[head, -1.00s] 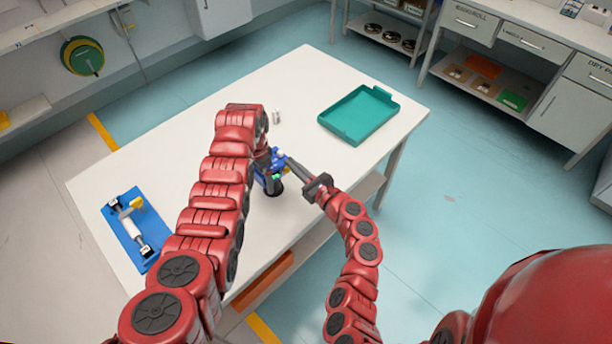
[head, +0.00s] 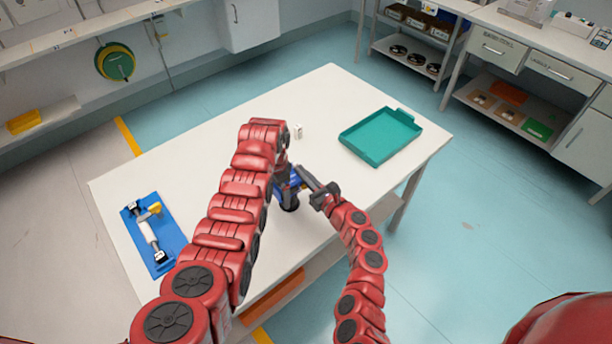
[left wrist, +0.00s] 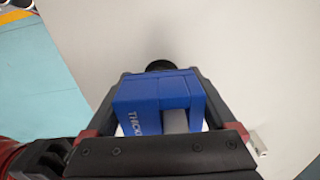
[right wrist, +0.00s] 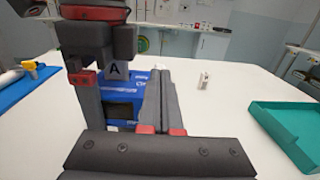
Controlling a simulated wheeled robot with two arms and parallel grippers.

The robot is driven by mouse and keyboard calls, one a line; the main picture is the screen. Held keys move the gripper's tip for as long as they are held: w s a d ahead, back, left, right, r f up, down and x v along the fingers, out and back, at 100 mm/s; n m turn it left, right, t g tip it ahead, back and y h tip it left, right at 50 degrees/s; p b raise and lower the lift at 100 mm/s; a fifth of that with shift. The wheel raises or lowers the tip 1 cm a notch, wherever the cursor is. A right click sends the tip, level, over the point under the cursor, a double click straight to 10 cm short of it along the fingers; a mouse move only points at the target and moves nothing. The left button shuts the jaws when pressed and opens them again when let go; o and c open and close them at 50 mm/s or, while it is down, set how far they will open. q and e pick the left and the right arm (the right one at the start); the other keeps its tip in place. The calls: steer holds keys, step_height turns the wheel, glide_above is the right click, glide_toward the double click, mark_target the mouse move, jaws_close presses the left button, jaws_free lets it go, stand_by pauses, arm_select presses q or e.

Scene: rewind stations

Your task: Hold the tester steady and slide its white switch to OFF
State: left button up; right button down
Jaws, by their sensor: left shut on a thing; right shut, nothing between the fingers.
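The tester (head: 290,188) is a blue device standing on a dark round foot near the table's front edge. My left gripper (head: 281,172) is shut on it from above. In the left wrist view the blue tester (left wrist: 150,103), with white lettering, sits between the left fingers (left wrist: 162,90). My right gripper (head: 299,171) is shut and empty, close beside the tester's upper right. In the right wrist view its fingertips (right wrist: 161,66) are near the blue tester body (right wrist: 135,80), which shows a dark screen. I cannot make out the white switch; contact is unclear.
A teal tray (head: 347,142) lies at the table's back right. A small white item (head: 298,131) stands behind the grippers. A blue mat (head: 168,232) with a white and yellow tool lies at the left. The middle-left of the white table (head: 190,160) is clear.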

arm_select(q)
steer(key=shift+s+d, duration=0.15)
steer(key=shift+d, duration=0.15)
arm_select(e)
steer(key=shift+s+d, duration=0.2)
steer(key=shift+s, duration=0.05)
arm_select(q)
steer(key=shift+a, duration=0.15)
arm_select(e)
steer(key=v, duration=1.3)
steer(key=shift+s, duration=0.25)
arm_select(q)
steer(key=o, duration=1.4)
steer(key=shift+r, duration=0.1)
